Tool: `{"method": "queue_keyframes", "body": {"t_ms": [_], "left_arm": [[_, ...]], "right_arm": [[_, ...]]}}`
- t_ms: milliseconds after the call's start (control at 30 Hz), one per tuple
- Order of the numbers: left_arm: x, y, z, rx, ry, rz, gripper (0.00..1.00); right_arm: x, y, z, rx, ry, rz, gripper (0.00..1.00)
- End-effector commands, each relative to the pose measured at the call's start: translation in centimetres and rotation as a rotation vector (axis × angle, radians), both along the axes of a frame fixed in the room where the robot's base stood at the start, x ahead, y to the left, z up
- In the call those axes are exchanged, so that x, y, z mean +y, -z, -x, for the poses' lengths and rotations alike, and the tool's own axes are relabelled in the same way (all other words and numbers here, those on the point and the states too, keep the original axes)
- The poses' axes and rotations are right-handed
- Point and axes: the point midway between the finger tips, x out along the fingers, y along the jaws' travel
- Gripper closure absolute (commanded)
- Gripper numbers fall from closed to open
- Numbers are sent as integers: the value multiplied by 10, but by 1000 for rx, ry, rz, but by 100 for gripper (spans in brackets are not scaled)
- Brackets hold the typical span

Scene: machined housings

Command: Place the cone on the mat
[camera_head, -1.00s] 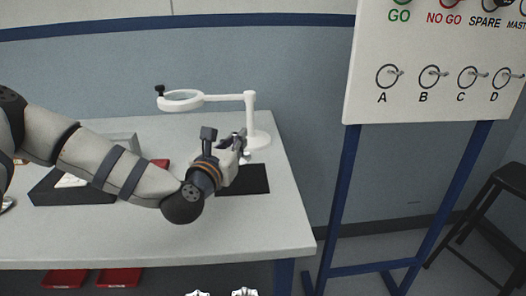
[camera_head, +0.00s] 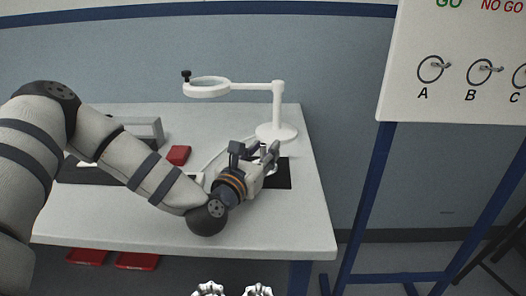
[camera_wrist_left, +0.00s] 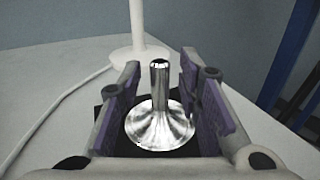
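The cone (camera_wrist_left: 160,132) is a shiny metal piece with a wide flared base and a narrow upright stem. In the left wrist view it stands upright over the black mat (camera_wrist_left: 112,97), base down, and appears to rest on it. My left gripper (camera_wrist_left: 160,92) is open around the cone, with a gap between the stem and each purple-padded finger. In the head view the left gripper (camera_head: 268,152) is over the black mat (camera_head: 284,178), and the cone is mostly hidden by the fingers.
A white magnifier stand (camera_head: 275,132) rises just behind the mat, its cable running left. A red block (camera_head: 179,155) and a dark tray (camera_head: 72,172) lie further left. The table (camera_head: 290,225) is clear in front. A board with hooks (camera_head: 455,70) stands at right.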

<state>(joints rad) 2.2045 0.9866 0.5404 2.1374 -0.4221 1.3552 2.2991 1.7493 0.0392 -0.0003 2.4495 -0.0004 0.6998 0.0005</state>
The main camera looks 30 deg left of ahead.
Motion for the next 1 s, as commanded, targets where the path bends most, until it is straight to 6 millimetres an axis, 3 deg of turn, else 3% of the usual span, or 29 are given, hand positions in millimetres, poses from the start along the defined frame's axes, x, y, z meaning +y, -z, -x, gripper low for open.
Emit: {"method": "queue_keyframes", "body": {"t_ms": [167,633,800,1000], "left_arm": [[0,-6,3,-3,0,1,68],[-17,-5,105,0,1,0,68],[-19,-5,118,-2,0,1,68],[-19,-4,119,-1,0,0,68]], "right_arm": [[0,-4,-3,-12,0,0,60],[0,-11,-11,-40,0,0,60],[0,-13,-13,-48,0,0,60],[0,-13,-13,-46,0,0,60]]}}
